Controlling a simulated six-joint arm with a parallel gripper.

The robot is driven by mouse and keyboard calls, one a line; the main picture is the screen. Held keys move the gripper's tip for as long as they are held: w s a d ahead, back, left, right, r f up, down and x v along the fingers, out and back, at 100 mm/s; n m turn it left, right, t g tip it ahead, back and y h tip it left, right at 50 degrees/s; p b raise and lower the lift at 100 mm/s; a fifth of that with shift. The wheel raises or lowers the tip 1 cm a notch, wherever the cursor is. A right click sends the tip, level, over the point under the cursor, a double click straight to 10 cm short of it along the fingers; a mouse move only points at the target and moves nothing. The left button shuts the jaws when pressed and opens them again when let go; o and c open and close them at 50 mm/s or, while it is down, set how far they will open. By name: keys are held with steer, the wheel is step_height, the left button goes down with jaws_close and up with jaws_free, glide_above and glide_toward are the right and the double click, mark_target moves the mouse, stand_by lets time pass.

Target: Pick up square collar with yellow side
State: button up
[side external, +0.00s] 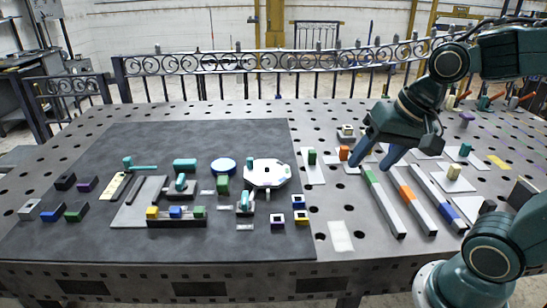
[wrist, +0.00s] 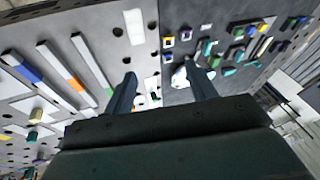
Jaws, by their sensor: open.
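Small square collars with dark square holes stand near the right edge of the dark mat (side external: 80,155). The one with a yellow side (side external: 301,218) is at the front right of this group. The collars are small in the wrist view, near the mat's edge. My gripper (side external: 371,166) is open and empty, behind and to the right of the collars, above the table. Its two fingers also show in the wrist view (wrist: 161,75).
Three long bars with green, orange and blue parts (side external: 412,198) lie right of the collars. A white plate (side external: 341,236) lies in front. An orange block (side external: 344,152) is near my left finger. A white octagonal piece (side external: 268,174) stands behind the collars.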

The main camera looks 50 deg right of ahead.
steer(key=w+d+f+m+y, duration=0.1)
steer(key=w+d+f+m, duration=0.1)
steer(key=w+f+m, duration=0.3)
steer(key=w+d+f+m+g+y, duration=0.1)
steer(key=w+f+m, duration=0.4)
steer(key=m, duration=0.9)
steer(key=shift+w+d+m+y, duration=0.3)
steer(key=shift+w+d+y, duration=0.1)
steer(key=shift+d, duration=0.45)
glide_above(301, 218)
steer(key=s+d, duration=0.2)
steer(key=d, duration=0.1)
steer(key=shift+w+f, duration=0.15)
steer(key=shift+f, duration=3.8)
steer(key=shift+x, duration=2.6)
steer(key=shift+w, duration=0.1)
steer(key=c, duration=1.1)
